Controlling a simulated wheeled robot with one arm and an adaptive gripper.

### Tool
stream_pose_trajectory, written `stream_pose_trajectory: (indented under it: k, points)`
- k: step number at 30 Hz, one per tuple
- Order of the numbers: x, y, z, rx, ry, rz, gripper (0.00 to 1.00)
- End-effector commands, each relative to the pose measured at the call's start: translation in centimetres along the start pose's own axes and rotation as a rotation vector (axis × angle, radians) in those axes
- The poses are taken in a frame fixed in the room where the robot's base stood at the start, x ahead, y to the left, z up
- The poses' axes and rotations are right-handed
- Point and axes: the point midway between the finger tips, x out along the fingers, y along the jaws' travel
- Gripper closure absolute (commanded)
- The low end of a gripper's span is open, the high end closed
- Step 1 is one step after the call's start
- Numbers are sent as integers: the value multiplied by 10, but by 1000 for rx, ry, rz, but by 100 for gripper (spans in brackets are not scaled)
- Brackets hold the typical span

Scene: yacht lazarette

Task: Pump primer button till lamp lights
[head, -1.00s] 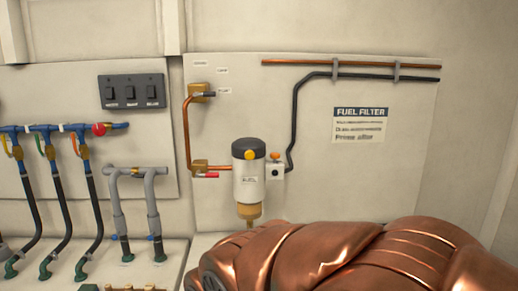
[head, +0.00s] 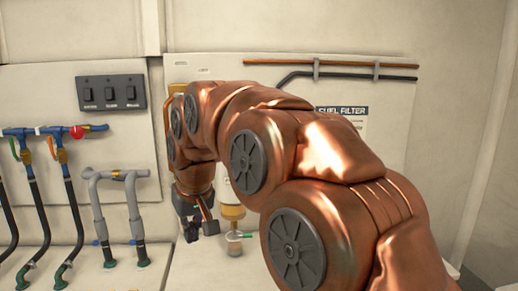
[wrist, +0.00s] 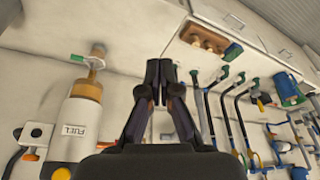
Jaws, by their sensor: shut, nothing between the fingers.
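The fuel filter (wrist: 78,125) hangs upside down at the left of the wrist view, with a white body and amber bowl. A yellow-orange button (wrist: 61,173) shows at the lower edge, on its cap end. Beside it is a small white box (wrist: 40,130) with a dark round spot, perhaps the lamp, and an orange part; I see no glow. In the head view my gripper (head: 200,229) points down beside the amber bowl (head: 232,212); my arm hides the button and box.
A drain valve with a green handle (head: 246,236) sits under the bowl. A black switch panel (head: 110,93), blue pipes with a red knob (head: 76,132) and grey pipes (head: 122,176) are at left. Copper and black pipes run above. The right wall is bare.

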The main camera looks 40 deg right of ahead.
Motion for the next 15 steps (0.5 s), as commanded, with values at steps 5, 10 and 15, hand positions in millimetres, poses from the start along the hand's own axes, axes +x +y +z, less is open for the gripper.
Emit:
stream_pose_trajectory:
  k: [5, 10, 15]
  points:
    - [-31, 44, -64, 79, 119, 24, 100]
    - [-62, 96, -111, 161, 229, 57, 100]
    - [-95, 154, -145, 249, 333, 102, 100]
